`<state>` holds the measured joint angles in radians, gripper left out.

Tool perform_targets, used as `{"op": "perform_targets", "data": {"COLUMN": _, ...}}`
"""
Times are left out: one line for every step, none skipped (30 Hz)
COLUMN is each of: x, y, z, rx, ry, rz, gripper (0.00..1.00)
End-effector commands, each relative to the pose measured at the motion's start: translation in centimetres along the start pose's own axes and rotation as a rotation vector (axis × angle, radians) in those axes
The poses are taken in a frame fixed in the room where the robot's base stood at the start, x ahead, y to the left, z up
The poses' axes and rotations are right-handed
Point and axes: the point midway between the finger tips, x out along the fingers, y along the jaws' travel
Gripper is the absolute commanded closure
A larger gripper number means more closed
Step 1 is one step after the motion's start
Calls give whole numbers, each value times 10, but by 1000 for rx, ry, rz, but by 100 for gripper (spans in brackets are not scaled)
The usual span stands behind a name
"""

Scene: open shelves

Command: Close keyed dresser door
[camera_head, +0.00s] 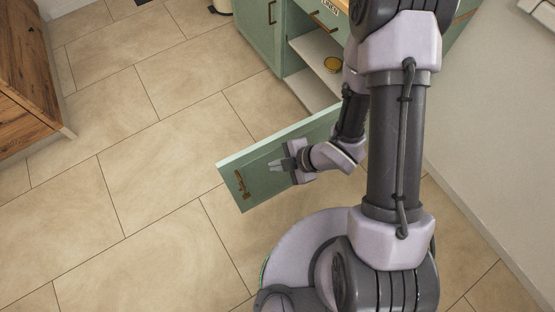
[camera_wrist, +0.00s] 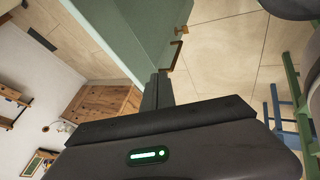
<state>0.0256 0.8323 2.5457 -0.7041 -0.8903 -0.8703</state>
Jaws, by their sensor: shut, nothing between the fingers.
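The green dresser door (camera_head: 262,182) stands swung open, out from the green dresser (camera_head: 260,32), in the head view. A brass-coloured handle (camera_head: 241,183) is near its free end. My gripper (camera_head: 274,164) is shut and empty, in front of the door's face and to the right of the handle. I cannot tell whether the fingertips touch the door. In the wrist view the door (camera_wrist: 130,30) fills the top, with the brass handle (camera_wrist: 177,52) beyond my gripper's tips (camera_wrist: 163,76).
The dresser's open compartment (camera_head: 318,55) shows pale shelves with a small yellow round item (camera_head: 332,65). A wooden cabinet (camera_head: 25,75) stands at the far left. Tiled floor (camera_head: 130,170) between them is clear. A pale wall (camera_head: 500,140) is at the right. Blue and green chair-like legs (camera_wrist: 285,115) show in the wrist view.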

Motion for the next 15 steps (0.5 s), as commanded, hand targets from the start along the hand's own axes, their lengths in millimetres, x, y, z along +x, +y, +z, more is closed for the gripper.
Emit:
{"op": "perform_targets", "data": {"x": 18, "y": -4, "z": 3, "rx": -4, "ry": 2, "rz": -2, "gripper": 100}}
{"op": "perform_targets", "data": {"x": 24, "y": -4, "z": 2, "rx": -4, "ry": 2, "rz": -3, "gripper": 100}}
{"op": "perform_targets", "data": {"x": 32, "y": -3, "z": 2, "rx": -1, "ry": 1, "rz": -3, "gripper": 100}}
{"op": "perform_targets", "data": {"x": 38, "y": -3, "z": 2, "rx": -2, "ry": 1, "rz": -3, "gripper": 100}}
{"op": "perform_targets", "data": {"x": 44, "y": -3, "z": 2, "rx": -1, "ry": 0, "rz": -3, "gripper": 100}}
{"op": "perform_targets", "data": {"x": 53, "y": -3, "z": 2, "rx": -2, "ry": 1, "rz": -3, "gripper": 100}}
{"op": "perform_targets", "data": {"x": 59, "y": -3, "z": 2, "rx": -1, "ry": 0, "rz": -3, "gripper": 100}}
{"op": "perform_targets", "data": {"x": 65, "y": -3, "z": 2, "rx": -1, "ry": 0, "rz": -3, "gripper": 100}}
{"op": "perform_targets", "data": {"x": 69, "y": 3, "z": 1, "rx": -1, "ry": 0, "rz": 1, "gripper": 100}}
{"op": "perform_targets", "data": {"x": 70, "y": 10, "z": 1, "rx": -3, "ry": 0, "rz": 3, "gripper": 100}}
{"op": "perform_targets", "data": {"x": 71, "y": 14, "z": 1, "rx": -2, "ry": -1, "rz": 2, "gripper": 100}}
{"op": "perform_targets", "data": {"x": 74, "y": 20, "z": 0, "rx": -2, "ry": -1, "rz": 3, "gripper": 100}}
{"op": "perform_targets", "data": {"x": 75, "y": 23, "z": 0, "rx": -2, "ry": -1, "rz": 1, "gripper": 100}}
{"op": "perform_targets", "data": {"x": 77, "y": 26, "z": 1, "rx": 0, "ry": -1, "rz": 1, "gripper": 100}}
{"op": "perform_targets", "data": {"x": 78, "y": 30, "z": 0, "rx": 0, "ry": -1, "rz": 2, "gripper": 100}}
